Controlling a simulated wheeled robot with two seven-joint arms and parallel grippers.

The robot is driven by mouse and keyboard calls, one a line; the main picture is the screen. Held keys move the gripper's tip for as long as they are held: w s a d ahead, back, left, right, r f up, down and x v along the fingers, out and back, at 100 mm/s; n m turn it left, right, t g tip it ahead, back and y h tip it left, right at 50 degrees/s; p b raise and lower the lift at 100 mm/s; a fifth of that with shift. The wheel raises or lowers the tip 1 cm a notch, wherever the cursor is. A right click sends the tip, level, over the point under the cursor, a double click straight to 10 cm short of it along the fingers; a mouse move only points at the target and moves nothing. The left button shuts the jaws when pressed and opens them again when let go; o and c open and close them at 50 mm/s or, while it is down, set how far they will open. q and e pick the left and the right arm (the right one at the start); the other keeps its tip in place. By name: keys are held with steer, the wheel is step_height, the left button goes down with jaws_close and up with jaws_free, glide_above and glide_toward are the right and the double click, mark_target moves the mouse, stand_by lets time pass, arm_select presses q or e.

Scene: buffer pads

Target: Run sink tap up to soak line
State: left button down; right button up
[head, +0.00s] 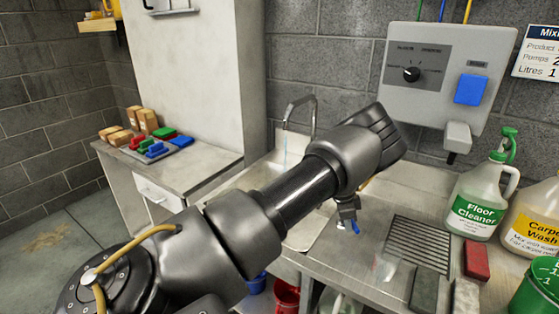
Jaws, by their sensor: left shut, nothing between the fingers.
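The grey sink tap (300,101) stands at the back of the sink, its spout curving over to the left. A thin pale-blue streak below the spout looks like running water. The sink basin (308,231) is largely hidden by my left arm, so its water level and any soak line are out of sight. My left gripper (348,222) hangs from the arm, pointing down beside the basin's right edge. It is shut and empty. A small blue piece shows at its tip; I cannot tell whether it touches it. My right gripper is not in view.
A drain grid (418,244), a Floor Cleaner jug (478,205) and a red block (476,260) are at the right. A grey dispenser box (449,75) hangs on the wall. A left-hand counter (205,165) holds colored pads and cardboard boxes. A red bucket (286,297) stands below.

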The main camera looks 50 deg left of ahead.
arm_select(q)
steer(key=shift+w+d, duration=0.55)
steer(key=shift+w+d+b, duration=0.4)
steer(key=shift+w+b, duration=0.1)
steer(key=shift+w, duration=0.35)
steer(key=s+d+p+v, duration=0.1)
steer(key=p+v, duration=0.4)
steer(key=w+b, duration=0.3)
steer(key=w, duration=0.5)
steer(key=shift+w+a+b, duration=0.3)
steer(key=shift+w+b, duration=0.05)
steer(key=shift+r, duration=0.15)
steer(key=shift+f+b, duration=1.05)
steer(key=shift+f, duration=1.5)
